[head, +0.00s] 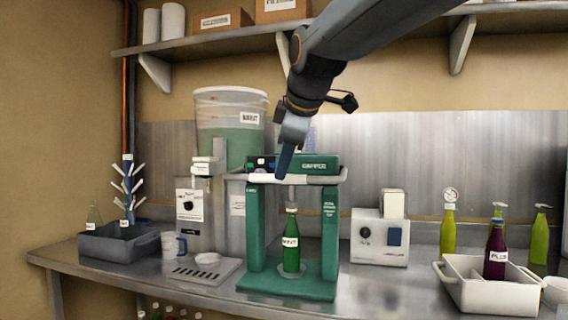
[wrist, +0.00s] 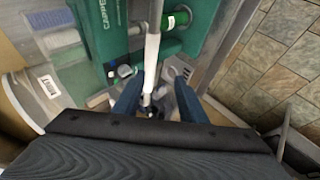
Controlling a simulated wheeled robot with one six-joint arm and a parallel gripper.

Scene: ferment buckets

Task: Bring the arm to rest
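My gripper (head: 284,165) hangs pointing down from my arm, just above the white lever bar (head: 318,179) of the green bench capper (head: 256,235). In the wrist view its two blue fingers (wrist: 158,78) stand apart, with the white bar (wrist: 152,55) showing in the gap between them. Nothing is visibly gripped; whether a finger touches the bar cannot be told. A green bottle (head: 291,244) with a white label stands upright inside the capper, under its head.
A bucket with green liquid (head: 228,140) stands behind left. A grey bin (head: 105,243) and bottle tree are far left. A small white machine (head: 379,240) is right of the capper. A white crate (head: 490,292) holds a dark bottle (head: 495,252). A shelf (head: 215,42) runs overhead, close to my arm.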

